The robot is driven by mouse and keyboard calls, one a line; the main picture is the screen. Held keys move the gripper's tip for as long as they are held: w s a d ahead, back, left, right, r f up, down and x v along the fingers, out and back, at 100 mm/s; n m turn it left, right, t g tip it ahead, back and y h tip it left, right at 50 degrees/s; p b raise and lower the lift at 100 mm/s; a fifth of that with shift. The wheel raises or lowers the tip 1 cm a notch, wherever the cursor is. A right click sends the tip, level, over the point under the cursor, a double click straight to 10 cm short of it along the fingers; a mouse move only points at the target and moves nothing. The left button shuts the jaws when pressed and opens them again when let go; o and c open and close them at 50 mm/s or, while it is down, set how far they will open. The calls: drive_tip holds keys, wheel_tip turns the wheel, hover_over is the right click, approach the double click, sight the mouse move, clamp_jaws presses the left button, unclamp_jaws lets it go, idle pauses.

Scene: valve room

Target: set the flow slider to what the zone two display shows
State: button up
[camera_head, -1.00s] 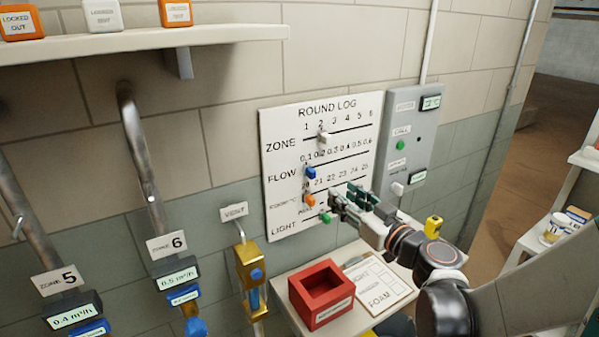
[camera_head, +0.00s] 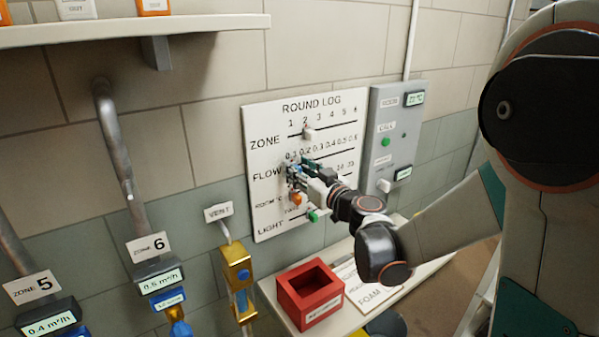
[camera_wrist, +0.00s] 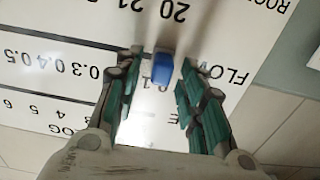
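The round log board (camera_head: 262,150) hangs on the wall with slider rows for zone, flow, room temperature and light. The flow slider's blue knob (camera_wrist: 162,72) sits by the 0.1 mark in the wrist view. My gripper (camera_head: 296,174) is at the flow row and largely hides that knob in the head view. In the wrist view, my gripper (camera_wrist: 160,75) is open, with a finger on each side of the knob and a visible gap on both sides. The zone slider's white knob (camera_head: 308,133) stands near 2. No zone two display is in view.
Orange (camera_head: 297,199) and green (camera_head: 313,215) knobs lie just below my gripper. A grey call panel (camera_head: 393,140) is to the right. A red open box (camera_head: 309,293) stands on the shelf below. Zone 5 (camera_head: 48,323) and zone 6 (camera_head: 160,279) displays are at left.

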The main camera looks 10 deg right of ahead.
clamp_jaws()
drive_tip(key=d, duration=0.1)
drive_tip(key=w+d, duration=0.1)
drive_tip(key=d, duration=0.2)
drive_tip(key=shift+w, duration=0.35)
unclamp_jaws()
drive_tip(key=shift+s+d, duration=0.1)
drive_tip(key=v, duration=1.2)
